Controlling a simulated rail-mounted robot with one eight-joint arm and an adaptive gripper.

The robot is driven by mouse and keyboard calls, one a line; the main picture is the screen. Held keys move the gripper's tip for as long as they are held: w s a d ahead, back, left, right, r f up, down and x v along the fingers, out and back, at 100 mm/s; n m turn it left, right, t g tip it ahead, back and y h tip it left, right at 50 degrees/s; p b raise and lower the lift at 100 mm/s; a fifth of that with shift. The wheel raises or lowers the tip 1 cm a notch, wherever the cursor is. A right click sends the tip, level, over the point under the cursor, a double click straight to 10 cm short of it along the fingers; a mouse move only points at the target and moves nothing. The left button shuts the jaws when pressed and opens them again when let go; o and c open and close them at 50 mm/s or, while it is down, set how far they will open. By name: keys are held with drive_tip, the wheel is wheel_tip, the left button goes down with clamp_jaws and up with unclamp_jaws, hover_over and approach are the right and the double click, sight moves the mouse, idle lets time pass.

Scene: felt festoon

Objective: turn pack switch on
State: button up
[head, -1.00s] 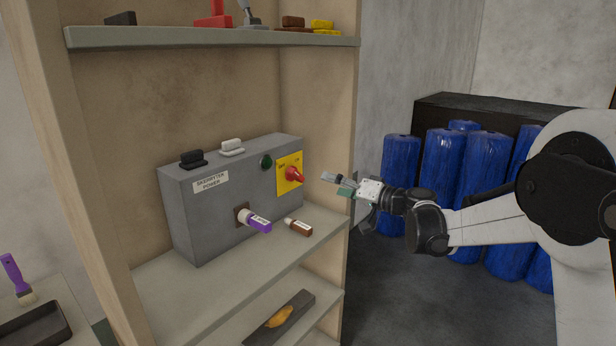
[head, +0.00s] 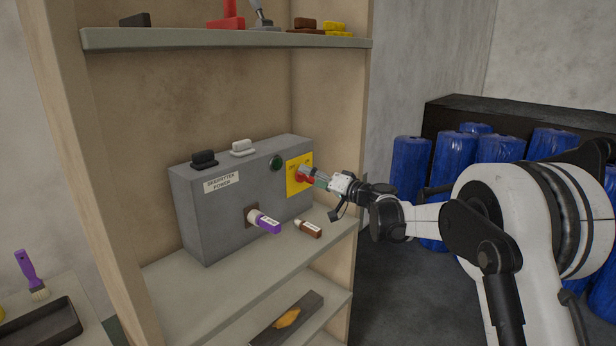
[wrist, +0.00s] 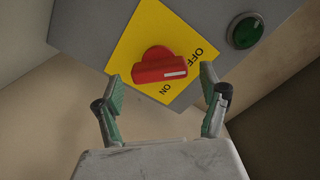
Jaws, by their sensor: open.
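The pack switch is a red rotary knob (wrist: 160,66) on a yellow plate (wrist: 128,46) marked OFF and ON. In the wrist view the knob's white line points right, between the two words and below OFF. In the head view the knob (head: 301,177) is partly hidden by my gripper (head: 313,178) at the right end of the grey power box (head: 240,208). My gripper also shows in the wrist view (wrist: 163,82), open, with one finger on either side of the knob's lower part. I cannot tell whether the fingers touch it.
A green round button (wrist: 245,31) is beside the plate. The shelf's right upright (head: 350,130) is close to my arm.

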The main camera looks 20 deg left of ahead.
drive_tip(key=shift+x, duration=1.05)
drive_tip(key=c, duration=1.2)
